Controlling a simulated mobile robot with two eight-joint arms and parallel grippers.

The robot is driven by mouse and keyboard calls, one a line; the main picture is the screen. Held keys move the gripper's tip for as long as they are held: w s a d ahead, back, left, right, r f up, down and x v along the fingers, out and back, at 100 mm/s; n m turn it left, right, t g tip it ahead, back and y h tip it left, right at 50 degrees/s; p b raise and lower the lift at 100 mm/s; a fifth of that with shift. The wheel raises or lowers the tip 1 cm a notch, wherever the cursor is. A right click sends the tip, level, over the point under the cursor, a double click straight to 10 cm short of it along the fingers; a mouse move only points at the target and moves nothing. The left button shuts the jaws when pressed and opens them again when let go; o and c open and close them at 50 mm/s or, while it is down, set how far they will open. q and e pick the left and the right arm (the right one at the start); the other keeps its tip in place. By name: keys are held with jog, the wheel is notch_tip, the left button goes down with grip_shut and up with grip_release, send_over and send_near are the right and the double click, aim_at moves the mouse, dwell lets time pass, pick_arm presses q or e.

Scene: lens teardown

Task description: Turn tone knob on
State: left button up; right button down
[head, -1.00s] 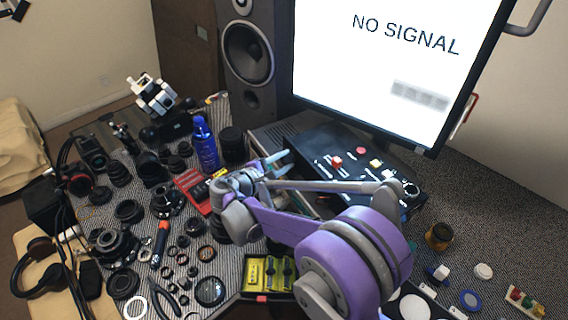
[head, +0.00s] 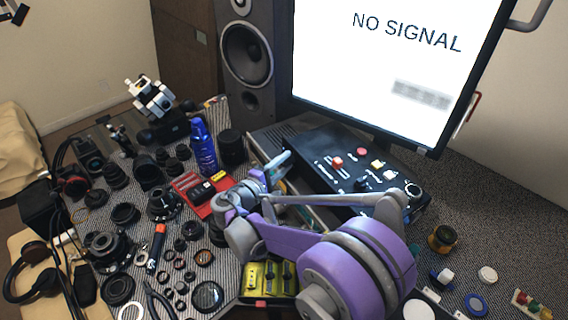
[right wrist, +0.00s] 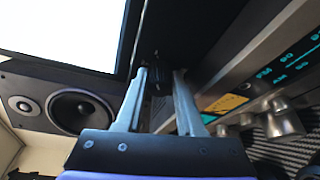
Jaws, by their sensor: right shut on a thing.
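My right gripper (head: 278,164) is at the front left of the silver receiver (head: 268,143), below the edge of the black control box (head: 328,152). In the right wrist view my right gripper (right wrist: 158,82) has its two fingers on either side of a small dark part (right wrist: 157,78) and is shut on it. I cannot tell for sure that this part is the tone knob; no label on it is readable. The receiver's front (right wrist: 240,95) shows there with a lit FM/AM dial and silver knobs (right wrist: 284,118). My left gripper is not in view.
The monitor (head: 380,60) reading NO SIGNAL stands behind the control box, with a speaker (head: 248,55) to its left. A blue bottle (head: 203,148) and a red tray (head: 213,208) are left of my gripper. Lens parts crowd the left side.

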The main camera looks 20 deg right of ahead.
jog(key=c, duration=0.5)
grip_release()
jog(key=v, duration=1.1)
